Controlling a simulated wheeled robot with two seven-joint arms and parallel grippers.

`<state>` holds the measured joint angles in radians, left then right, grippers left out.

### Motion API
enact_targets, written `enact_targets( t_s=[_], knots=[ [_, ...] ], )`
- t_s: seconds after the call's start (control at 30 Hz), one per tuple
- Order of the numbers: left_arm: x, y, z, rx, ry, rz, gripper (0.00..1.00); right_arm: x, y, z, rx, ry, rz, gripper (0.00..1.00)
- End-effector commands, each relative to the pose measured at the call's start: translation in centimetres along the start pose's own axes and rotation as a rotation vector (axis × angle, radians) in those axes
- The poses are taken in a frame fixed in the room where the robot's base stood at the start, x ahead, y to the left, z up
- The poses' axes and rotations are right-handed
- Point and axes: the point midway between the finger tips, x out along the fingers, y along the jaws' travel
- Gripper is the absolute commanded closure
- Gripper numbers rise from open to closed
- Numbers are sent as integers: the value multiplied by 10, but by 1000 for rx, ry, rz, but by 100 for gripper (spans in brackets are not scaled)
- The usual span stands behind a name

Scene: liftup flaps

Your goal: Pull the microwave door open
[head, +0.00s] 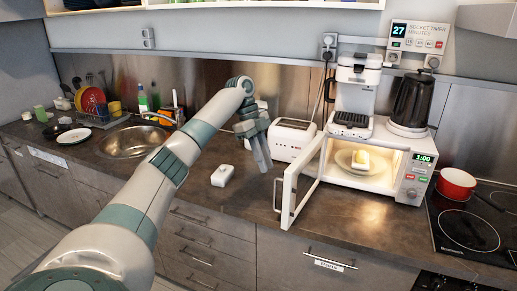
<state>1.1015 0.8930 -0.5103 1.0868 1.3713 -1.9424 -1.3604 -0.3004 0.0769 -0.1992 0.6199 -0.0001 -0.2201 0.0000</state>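The white microwave (408,178) stands on the counter, its lit display reading 1:00. Its door (287,196) is hinged at the left side and stands swung well out toward me. The lit inside shows a plate (345,158) with a small yellow-and-white item (360,160) on it. My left gripper (263,160) hangs over the counter to the left of the door, fingers pointing down. It looks apart from the door and holds nothing that I can see. The gap between its fingers is not clear. My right gripper is not in view.
A white toaster (291,139) stands behind the door. A coffee machine (354,97) and dark kettle (411,100) sit on the microwave. A white butter-dish-like object (222,176) lies left of the gripper. A red pot (456,184) is on the hob at right.

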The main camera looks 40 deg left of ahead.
Motion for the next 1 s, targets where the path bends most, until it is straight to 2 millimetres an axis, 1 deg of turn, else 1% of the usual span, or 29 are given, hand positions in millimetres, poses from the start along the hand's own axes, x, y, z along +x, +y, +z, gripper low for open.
enact_targets(
  t_s=[0.03, 0.17, 0.2, 0.37, 0.57, 1.0],
  knots=[
    [-9, -1, 0, -1, 1, -4, 84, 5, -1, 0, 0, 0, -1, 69],
    [-31, -1, 1, -2, 0, -4, 84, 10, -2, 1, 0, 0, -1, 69],
    [-38, 0, 0, -2, -1, -1, 84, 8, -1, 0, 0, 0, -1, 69],
    [-53, 0, 0, -2, -2, 0, 84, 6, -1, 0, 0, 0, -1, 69],
    [-60, 0, 0, -1, -1, 0, 84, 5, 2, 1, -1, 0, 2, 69],
    [-60, 0, 0, -1, -1, 1, 84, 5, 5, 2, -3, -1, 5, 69]
  ],
)
